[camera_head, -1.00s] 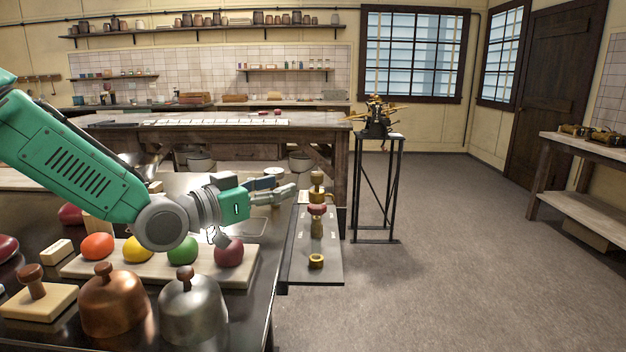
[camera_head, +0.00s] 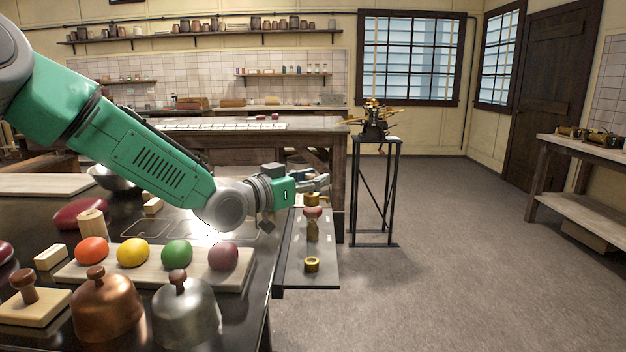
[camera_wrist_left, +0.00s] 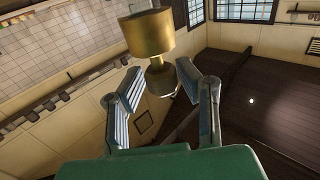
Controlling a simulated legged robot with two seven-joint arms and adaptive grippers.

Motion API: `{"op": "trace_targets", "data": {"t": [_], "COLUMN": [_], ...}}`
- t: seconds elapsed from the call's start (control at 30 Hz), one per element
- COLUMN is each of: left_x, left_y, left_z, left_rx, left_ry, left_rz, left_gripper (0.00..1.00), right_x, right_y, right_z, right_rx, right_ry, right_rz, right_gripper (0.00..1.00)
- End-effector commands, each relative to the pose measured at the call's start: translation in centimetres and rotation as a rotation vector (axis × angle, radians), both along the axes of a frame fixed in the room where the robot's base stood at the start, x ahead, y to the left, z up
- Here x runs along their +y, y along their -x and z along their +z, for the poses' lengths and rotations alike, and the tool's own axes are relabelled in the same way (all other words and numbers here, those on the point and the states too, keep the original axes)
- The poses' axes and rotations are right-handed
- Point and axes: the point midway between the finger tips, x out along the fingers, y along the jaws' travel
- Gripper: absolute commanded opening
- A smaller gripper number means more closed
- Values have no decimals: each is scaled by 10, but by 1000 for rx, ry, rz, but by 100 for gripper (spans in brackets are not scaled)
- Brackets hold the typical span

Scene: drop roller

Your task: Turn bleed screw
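My left gripper (camera_head: 318,182) reaches over the upper end of a grey side panel (camera_head: 293,268) at the bench edge. A brass fitting (camera_head: 311,199) shows just below its fingers, partly hidden. In the left wrist view a wide brass cylinder with a narrower neck (camera_wrist_left: 148,34) stands at the fingertips. The two fingers of my left gripper (camera_wrist_left: 158,80) are apart, one on each side of the neck; contact cannot be told. Nearer on the panel are a reddish knob (camera_head: 313,212) on a brass stem and a brass ring (camera_head: 311,264). Which part is the bleed screw is unclear. My right gripper is out of view.
The dark bench holds a board with coloured balls (camera_head: 133,252), a copper bell-shaped weight (camera_head: 106,308) and a silver one (camera_head: 186,312). A tall black stand (camera_head: 375,190) with a brass device is behind the panel.

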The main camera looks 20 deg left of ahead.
Motion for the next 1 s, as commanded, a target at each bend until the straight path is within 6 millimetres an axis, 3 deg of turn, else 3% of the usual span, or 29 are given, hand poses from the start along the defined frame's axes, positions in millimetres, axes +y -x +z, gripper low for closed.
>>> {"op": "trace_targets", "data": {"t": [0.03, 0.07, 1.0], "left_x": [1, 1, 2], "left_y": [0, 0, 1], "left_z": [0, 0, -3], "left_rx": [1, 1, 8], "left_ry": [1, 1, -2], "left_rz": [1, 1, -43], "left_gripper": [7, 0, 0], "right_x": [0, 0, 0], "right_y": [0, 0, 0], "right_z": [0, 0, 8], "right_rx": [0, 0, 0], "right_ry": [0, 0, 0], "right_rz": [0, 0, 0], "right_gripper": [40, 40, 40]}}
